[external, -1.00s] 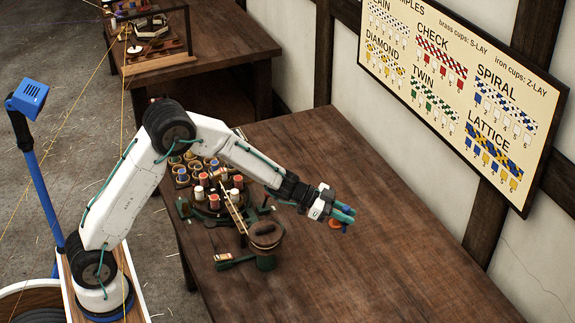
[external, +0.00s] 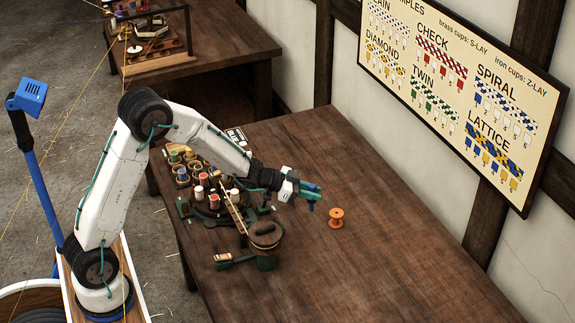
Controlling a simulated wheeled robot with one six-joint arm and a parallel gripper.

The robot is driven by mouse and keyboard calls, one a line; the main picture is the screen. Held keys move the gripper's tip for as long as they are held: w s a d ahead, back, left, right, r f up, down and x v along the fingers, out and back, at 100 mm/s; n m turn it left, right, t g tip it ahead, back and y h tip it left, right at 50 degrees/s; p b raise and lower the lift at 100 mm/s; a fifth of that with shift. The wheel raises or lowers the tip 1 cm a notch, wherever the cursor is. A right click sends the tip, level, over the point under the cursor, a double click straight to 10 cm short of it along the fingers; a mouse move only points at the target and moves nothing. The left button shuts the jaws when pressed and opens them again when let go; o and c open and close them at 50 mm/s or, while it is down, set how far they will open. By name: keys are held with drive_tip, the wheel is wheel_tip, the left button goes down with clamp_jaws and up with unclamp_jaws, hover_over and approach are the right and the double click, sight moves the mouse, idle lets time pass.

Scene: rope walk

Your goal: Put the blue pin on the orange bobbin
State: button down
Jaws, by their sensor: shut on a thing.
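The orange bobbin (external: 336,219) stands upright on the bare brown table, right of the other gear. My gripper (external: 315,192) is up and to the left of the bobbin in the picture, apart from it. Its teal fingers are shut on the blue pin (external: 311,207), whose lower end shows beneath the fingertips. The upper part of the pin is hidden by the fingers. The pin hangs clear of the bobbin.
Coloured bobbins (external: 201,192) stand on a round stand left of my gripper. A dark green pot with a brown top (external: 266,244) stands in front of it. The table (external: 400,240) is clear to the right. A sample board (external: 460,90) hangs on the wall.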

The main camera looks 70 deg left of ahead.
drive_tip(key=shift+w+a+f, duration=0.1)
drive_tip(key=shift+w+f, duration=0.65)
drive_tip(key=shift+w, duration=0.8)
drive_tip(key=shift+w+f, duration=0.7)
drive_tip(key=shift+w, duration=0.9)
drive_tip(key=shift+w+a+f, duration=0.1)
drive_tip(key=shift+w+f, duration=0.65)
drive_tip(key=shift+w, duration=0.8)
drive_tip(key=shift+f, duration=0.15)
drive_tip(key=c, duration=1.2)
unclamp_jaws()
drive_tip(key=shift+c, duration=0.2)
